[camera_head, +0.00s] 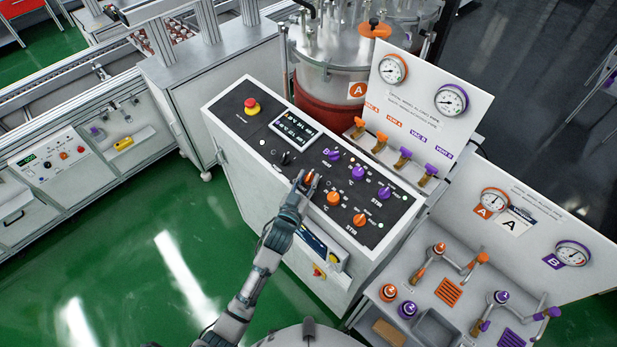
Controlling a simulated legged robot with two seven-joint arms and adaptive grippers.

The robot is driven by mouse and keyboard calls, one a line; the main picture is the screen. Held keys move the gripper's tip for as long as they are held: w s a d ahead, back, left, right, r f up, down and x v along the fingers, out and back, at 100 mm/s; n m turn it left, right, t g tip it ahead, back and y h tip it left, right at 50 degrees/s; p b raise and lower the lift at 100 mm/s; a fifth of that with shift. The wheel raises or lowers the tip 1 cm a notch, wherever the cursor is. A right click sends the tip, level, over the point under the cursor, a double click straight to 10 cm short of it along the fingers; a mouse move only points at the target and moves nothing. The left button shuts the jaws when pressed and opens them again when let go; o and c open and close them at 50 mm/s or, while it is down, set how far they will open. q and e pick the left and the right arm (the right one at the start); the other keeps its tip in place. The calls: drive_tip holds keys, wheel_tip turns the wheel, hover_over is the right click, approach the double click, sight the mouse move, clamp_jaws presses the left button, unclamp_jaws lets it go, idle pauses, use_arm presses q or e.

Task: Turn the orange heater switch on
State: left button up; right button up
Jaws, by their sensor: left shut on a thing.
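The orange heater switch (310,178) is at the left end of the orange row on the black top of the control console (262,137). My left gripper (304,184) reaches up from below and is shut on this switch, its fingers partly covering it. Which way the switch is turned cannot be told. My right gripper is not in view.
An orange knob (333,198) sits close to the right of the gripper, with an orange stir knob (360,219) beyond it. Purple controls, including a purple knob (358,172), line the row behind. A red emergency button (252,106) is at the panel's far left.

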use_arm(q)
drive_tip(key=shift+w+a+r+m+g+h+p, duration=0.1)
drive_tip(key=shift+a+m+g+h+p, duration=0.1)
drive_tip(key=shift+m+h+p, duration=0.25)
drive_tip(key=shift+w+a+r+m+g+h+p, duration=0.1)
drive_tip(key=shift+m+g+h+p, duration=0.1)
drive_tip(key=shift+m+h, duration=0.4)
drive_tip(key=shift+f+m+g+h, duration=0.15)
drive_tip(key=shift+m+g+h, duration=0.65)
drive_tip(key=shift+m+h, duration=0.35)
clamp_jaws()
unclamp_jaws()
drive_tip(key=shift+w+a+f+m+g+h+b, duration=0.1)
drive_tip(key=shift+m+g+h+b, duration=0.1)
drive_tip(key=shift+m+g+h, duration=0.35)
drive_tip(key=shift+w+a+m+g+h+b, duration=0.1)
drive_tip(key=shift+m+g+h+b, duration=0.05)
drive_tip(key=shift+m+g+h, duration=0.4)
drive_tip(key=m+g+h+b, duration=0.1)
drive_tip(key=m+g+h, duration=0.1)
drive_tip(key=shift+g+b, duration=0.35)
drive_tip(key=shift+g, duration=0.05)
drive_tip(key=shift+w+m+g+h+b, duration=0.1)
drive_tip(key=shift+m+g+h+b, duration=0.7)
drive_tip(key=shift+m+g, duration=0.9)
drive_tip(key=shift+g, duration=0.6)
drive_tip(key=shift+r, duration=0.2)
drive_tip(key=o, duration=1.2)
drive_tip(key=shift+c, duration=0.2)
drive_tip(key=shift+f, duration=0.1)
